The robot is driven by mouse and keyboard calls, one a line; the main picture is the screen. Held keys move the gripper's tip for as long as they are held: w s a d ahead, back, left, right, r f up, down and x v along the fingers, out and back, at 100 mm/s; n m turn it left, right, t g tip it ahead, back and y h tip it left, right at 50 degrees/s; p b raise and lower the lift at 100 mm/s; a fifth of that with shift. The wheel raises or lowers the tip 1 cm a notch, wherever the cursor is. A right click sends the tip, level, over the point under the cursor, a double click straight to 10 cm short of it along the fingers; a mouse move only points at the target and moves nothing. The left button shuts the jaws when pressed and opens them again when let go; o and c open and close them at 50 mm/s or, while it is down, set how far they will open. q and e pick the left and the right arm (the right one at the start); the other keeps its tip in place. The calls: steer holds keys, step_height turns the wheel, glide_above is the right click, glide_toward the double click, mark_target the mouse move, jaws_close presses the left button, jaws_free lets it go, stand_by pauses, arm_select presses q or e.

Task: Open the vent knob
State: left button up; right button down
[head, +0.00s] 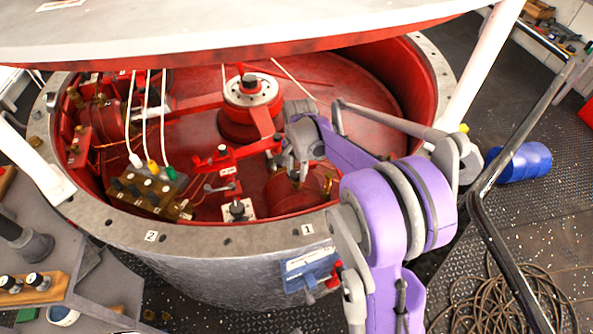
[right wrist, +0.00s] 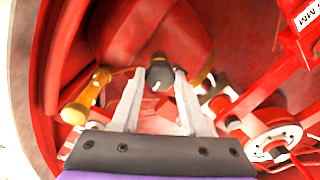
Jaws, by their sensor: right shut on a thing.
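The vent knob (right wrist: 158,74) looks like a small dark knob with a light mark on it, in the right wrist view. It sits between the two grey fingertips of my right gripper (right wrist: 160,86), which is shut on it. In the head view my right gripper (head: 297,172) reaches down into the red round vessel (head: 397,82), over a red housing near the front right rim. There the gripper hides most of the knob. My left gripper is not in view.
Brass fittings (right wrist: 88,98) stand close to the left of the fingers. A red flanged part (right wrist: 272,136) is at the right. In the head view, a raised lid (head: 200,28) hangs above, and a terminal block with wires (head: 150,188) stands at left.

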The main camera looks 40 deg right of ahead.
steer(key=n, duration=1.2)
steer(key=shift+w+b, duration=0.1)
steer(key=shift+b, duration=0.25)
steer(key=shift+n, duration=2.1)
steer(key=shift+c, duration=2.1)
jaws_free()
steer(key=shift+r, duration=0.1)
